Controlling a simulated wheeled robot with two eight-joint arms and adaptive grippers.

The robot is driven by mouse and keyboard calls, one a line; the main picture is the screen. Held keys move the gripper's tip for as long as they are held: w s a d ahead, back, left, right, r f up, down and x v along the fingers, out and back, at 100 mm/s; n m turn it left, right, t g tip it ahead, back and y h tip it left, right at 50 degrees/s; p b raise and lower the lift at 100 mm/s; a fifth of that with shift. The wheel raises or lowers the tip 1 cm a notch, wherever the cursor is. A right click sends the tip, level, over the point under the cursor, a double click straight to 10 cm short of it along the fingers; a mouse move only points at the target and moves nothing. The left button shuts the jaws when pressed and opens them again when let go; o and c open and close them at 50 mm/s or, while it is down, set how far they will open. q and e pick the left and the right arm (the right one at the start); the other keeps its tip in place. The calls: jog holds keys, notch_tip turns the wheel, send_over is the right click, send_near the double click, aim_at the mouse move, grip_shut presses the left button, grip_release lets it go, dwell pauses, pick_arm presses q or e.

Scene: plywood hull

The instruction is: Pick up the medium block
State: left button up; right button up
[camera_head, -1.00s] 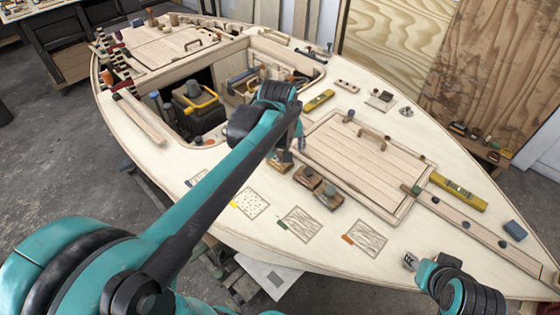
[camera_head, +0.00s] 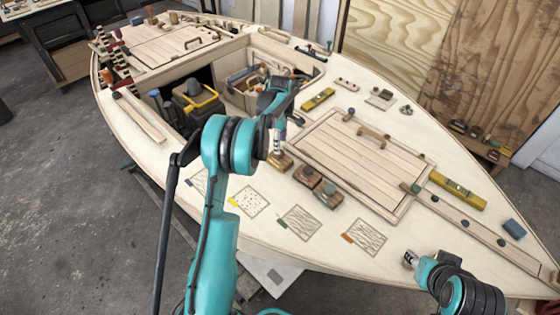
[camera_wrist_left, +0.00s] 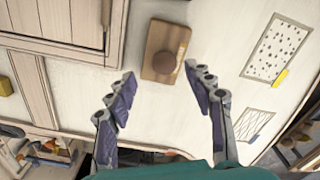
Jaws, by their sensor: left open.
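Several small wooden blocks with round knobs lie in a row on the pale deck beside the slatted hatch in the head view: a left one (camera_head: 284,164), a middle one (camera_head: 307,177) and a right one (camera_head: 328,194). I cannot tell by size which is the medium block. My left gripper (camera_head: 278,150) points down just above the left block. In the left wrist view its two fingers (camera_wrist_left: 160,76) are spread and empty, with one brown-knobbed block (camera_wrist_left: 155,66) just beyond and between their tips. My right gripper (camera_head: 410,260) is over the deck's near right side; its jaws are too small to read.
The slatted hatch (camera_head: 345,165) with a wooden handle is right of the blocks. Patterned squares (camera_head: 299,222) are marked on the near deck. A yellow level (camera_head: 318,99) lies behind. The open cockpit holds a black container with a yellow handle (camera_head: 197,103).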

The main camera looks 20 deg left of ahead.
aim_at(280, 157)
pick_arm(q)
jog(key=f, duration=0.1)
jog(key=f+b, duration=0.1)
jog(key=f, duration=0.2)
jog(key=shift+s+f+b, duration=0.3)
jog(key=shift+s+b, duration=0.05)
jog(key=shift+b, duration=0.05)
jog(key=shift+f, duration=0.45)
jog(key=shift+r, duration=0.1)
jog(key=shift+c, duration=0.9)
grip_shut()
